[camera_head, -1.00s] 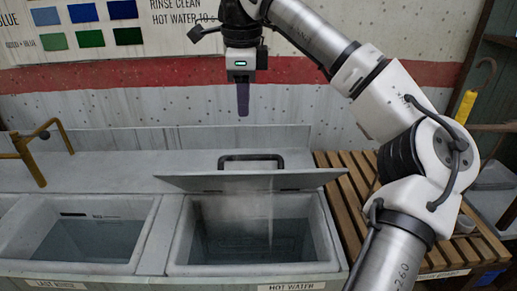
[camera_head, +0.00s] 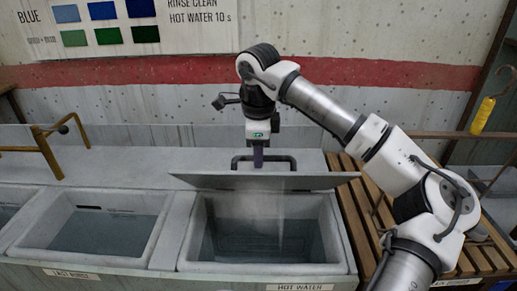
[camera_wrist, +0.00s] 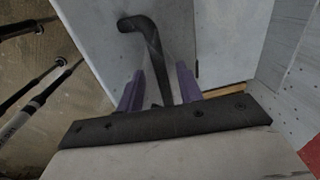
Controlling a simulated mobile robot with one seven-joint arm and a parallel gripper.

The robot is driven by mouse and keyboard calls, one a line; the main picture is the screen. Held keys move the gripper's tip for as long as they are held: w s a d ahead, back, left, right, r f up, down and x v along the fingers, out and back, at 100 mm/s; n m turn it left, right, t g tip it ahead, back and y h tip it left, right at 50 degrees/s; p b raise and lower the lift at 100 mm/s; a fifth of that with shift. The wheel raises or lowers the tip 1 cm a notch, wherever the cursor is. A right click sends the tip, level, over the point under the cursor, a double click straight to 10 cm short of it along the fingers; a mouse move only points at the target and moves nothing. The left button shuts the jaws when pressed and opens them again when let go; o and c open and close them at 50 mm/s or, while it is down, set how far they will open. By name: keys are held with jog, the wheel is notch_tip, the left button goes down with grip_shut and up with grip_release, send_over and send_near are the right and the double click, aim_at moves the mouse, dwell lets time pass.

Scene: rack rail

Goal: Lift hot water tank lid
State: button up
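The hot water tank lid (camera_head: 325,181) is a flat grey slab over the back part of the hot water tank (camera_head: 335,235). The tank's front opening shows water and faint steam. The lid's dark bar handle (camera_head: 287,158) stands on its top; it also shows in the wrist view (camera_wrist: 147,30). My gripper (camera_head: 258,164) points down at the handle, with purple fingers. In the wrist view my gripper (camera_wrist: 160,80) has its fingers apart, one on each side of the handle bar, with gaps visible. The head view does not show whether they touch it.
An open tank labelled as a rinse (camera_head: 155,230) is to the left, with a brass-coloured pipe frame (camera_head: 45,150) behind. A slatted wooden rack (camera_head: 350,205) adjoins on the right. A yellow-handled hook (camera_head: 482,115) hangs at the far right. The wall is close behind.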

grip_shut()
dwell(0.3)
jog(key=shift+w, duration=0.1)
